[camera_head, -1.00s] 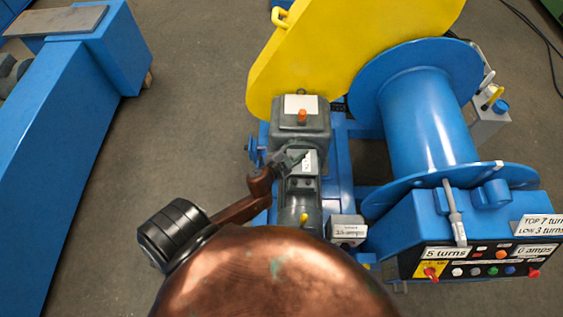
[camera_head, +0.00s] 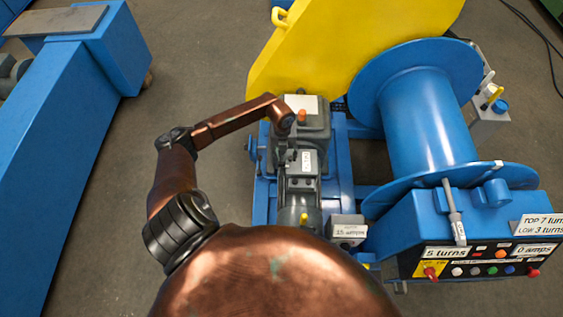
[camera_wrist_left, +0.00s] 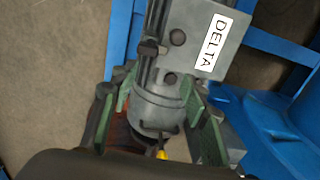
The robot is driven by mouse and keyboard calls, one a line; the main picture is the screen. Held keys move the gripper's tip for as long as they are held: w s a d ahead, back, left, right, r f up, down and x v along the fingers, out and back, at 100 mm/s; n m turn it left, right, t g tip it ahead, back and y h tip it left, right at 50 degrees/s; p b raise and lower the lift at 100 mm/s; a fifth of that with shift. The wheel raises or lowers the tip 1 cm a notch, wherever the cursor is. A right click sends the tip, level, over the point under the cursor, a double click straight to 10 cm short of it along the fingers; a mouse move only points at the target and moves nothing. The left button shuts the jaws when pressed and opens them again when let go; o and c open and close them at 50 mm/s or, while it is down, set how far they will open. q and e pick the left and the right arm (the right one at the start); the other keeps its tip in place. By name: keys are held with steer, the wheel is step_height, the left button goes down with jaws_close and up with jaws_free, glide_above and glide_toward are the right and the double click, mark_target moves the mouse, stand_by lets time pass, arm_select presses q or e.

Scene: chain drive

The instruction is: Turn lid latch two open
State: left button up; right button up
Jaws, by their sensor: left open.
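The grey motor (camera_head: 299,188) lies along the blue frame, and a lid with a white label stands on it. In the left wrist view the lid (camera_wrist_left: 195,62) reads DELTA. Small dark round parts (camera_wrist_left: 177,37) and a dark tab (camera_wrist_left: 150,48) sit on or beside the lid; I cannot tell which is latch two. My right gripper is not in view.
A grey gearbox (camera_head: 313,125) with an orange cap stands behind the lid. The yellow guard (camera_head: 340,45) rises beyond it. A blue drum (camera_head: 425,115) and a control box (camera_head: 470,235) stand on the right. A blue machine (camera_head: 75,130) is at left, with bare floor between.

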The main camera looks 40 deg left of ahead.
mark_target(281, 163)
arm_select(q)
steer(key=shift+s+a+r+y, duration=0.1)
steer(key=shift+a+y, duration=0.3)
steer(key=shift+a, duration=0.45)
steer(key=shift+s+a+f, duration=0.1)
steer(key=shift+a+f, duration=0.1)
steer(key=shift+f, duration=0.1)
step_height(281, 163, down, 7)
steer(key=shift+d+f+b, duration=0.1)
steer(key=shift+b, duration=0.55)
steer(key=shift+c, duration=0.7)
steer(key=shift+c, duration=0.7)
jaws_close()
